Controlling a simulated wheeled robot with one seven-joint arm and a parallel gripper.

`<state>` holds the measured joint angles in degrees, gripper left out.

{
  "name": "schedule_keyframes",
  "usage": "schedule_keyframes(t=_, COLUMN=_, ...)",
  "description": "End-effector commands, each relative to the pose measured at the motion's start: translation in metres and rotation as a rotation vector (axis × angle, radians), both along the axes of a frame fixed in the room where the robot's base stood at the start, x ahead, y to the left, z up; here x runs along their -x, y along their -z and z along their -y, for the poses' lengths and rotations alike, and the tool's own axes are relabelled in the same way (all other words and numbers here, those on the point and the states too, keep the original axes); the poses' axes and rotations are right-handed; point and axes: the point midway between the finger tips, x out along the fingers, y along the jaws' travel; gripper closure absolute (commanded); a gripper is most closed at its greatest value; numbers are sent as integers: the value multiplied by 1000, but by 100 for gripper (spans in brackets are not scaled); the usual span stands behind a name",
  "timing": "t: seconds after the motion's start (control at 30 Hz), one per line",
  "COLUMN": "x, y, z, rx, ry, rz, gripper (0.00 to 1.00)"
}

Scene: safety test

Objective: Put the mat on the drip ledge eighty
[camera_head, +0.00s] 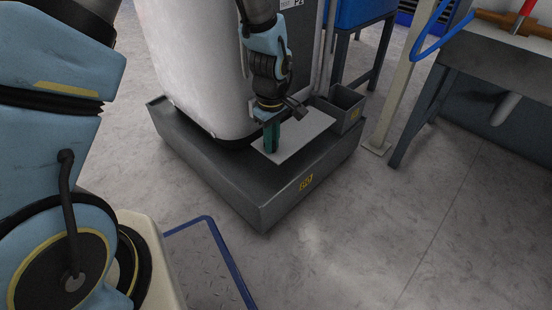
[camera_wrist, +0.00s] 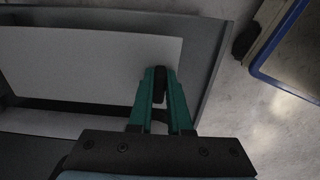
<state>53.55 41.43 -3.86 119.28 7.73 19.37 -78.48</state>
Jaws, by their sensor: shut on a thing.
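The mat (camera_head: 303,141) is a flat, pale grey sheet over the top of the drip ledge (camera_head: 222,173), a dark grey tray-like base with a yellow marking on its front. In the wrist view the mat (camera_wrist: 85,62) lies over the darker ledge (camera_wrist: 213,62). My gripper (camera_head: 271,149) points down at the mat's left part. Its green fingers (camera_wrist: 160,76) are shut on a small dark piece at the mat, seemingly its grip. I cannot tell whether the mat rests fully on the ledge; its contact underneath is hidden.
A big white tank (camera_head: 195,65) stands on the ledge behind my gripper. A small grey open box (camera_head: 348,101) sits at the ledge's right corner. A blue-edged tread plate (camera_head: 207,265) lies in front. A workbench (camera_head: 500,62) stands at right. The floor between is clear.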

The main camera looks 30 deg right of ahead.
Motion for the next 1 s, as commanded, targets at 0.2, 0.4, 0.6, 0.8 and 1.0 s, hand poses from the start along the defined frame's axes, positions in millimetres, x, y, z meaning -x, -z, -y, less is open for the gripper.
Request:
schedule_keyframes(t=0.2, x=0, y=33, z=0, rx=0, ry=0, rz=0, gripper=100)
schedule_keyframes(t=0.4, x=1, y=62, z=-1, rx=-3, ry=0, rz=-2, gripper=100)
schedule_keyframes(t=0.6, x=0, y=79, z=0, rx=0, ry=0, rz=-1, gripper=100)
schedule_keyframes(t=0.8, x=0, y=77, z=0, rx=0, ry=0, rz=0, gripper=100)
schedule_keyframes(t=1.0, x=0, y=80, z=0, rx=-1, ry=1, rz=0, gripper=73)
